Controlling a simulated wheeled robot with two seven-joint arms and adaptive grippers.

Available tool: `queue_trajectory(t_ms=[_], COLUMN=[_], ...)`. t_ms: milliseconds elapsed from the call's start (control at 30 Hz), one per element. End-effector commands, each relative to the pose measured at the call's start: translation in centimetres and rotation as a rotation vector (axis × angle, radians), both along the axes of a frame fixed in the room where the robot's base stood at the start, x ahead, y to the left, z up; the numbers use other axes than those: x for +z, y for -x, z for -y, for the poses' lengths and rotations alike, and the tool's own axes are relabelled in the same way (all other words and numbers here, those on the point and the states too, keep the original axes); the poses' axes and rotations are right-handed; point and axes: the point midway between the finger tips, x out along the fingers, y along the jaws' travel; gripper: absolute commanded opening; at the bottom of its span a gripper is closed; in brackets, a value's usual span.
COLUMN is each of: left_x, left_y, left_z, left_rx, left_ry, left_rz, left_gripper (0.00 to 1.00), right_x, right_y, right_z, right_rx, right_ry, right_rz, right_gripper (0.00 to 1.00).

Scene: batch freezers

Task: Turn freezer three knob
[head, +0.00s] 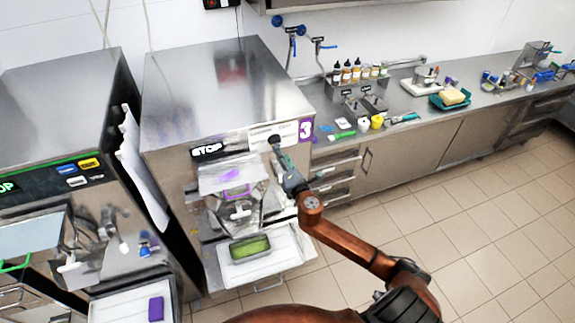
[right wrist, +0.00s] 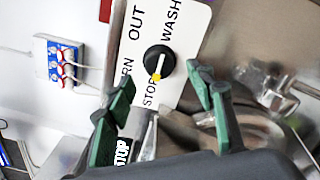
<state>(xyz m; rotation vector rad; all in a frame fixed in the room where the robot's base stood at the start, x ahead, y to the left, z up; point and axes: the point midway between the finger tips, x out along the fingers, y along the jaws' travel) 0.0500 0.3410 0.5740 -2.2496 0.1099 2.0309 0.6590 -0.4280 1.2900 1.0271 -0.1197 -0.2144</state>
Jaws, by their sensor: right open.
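Freezer three (head: 215,90) is the steel machine with a purple 3 label (head: 305,130) on its front. Its black knob (right wrist: 159,60) sits on a white dial plate (right wrist: 190,40) with words including OUT, WASH and STOP. The knob's yellow mark points at STOP. In the head view the knob (head: 274,140) shows just beyond my right gripper (head: 280,158). In the right wrist view the right gripper (right wrist: 163,78) is open, with its green-and-dark fingers spread either side below the knob, apart from it. My left gripper is not in view.
Another freezer (head: 55,95) stands at the left. A counter (head: 420,115) with bottles and tools runs right; the tiled floor (head: 470,220) is clear.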

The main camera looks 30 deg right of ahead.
Motion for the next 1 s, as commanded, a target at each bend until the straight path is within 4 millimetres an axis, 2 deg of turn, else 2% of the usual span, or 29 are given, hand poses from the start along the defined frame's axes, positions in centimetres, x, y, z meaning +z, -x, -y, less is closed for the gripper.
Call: queue_trajectory(t_ms=[33,200,400,1000], left_x=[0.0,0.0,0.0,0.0], left_y=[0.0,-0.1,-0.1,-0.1], left_z=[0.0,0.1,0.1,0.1], left_rx=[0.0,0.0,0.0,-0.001], left_ry=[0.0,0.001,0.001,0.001], left_rz=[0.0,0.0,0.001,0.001], left_gripper=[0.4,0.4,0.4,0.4], right_x=[0.0,-0.1,0.0,0.0], right_y=[1.2,4.3,6.2,6.6], right_z=[-0.3,-1.0,-1.4,-1.5], right_rx=[0.0,0.0,-0.001,-0.001], right_ry=[-0.001,-0.002,0.0,-0.002], right_rz=[-0.001,-0.001,0.0,0.0], right_gripper=[0.5,0.5,0.5,0.5])
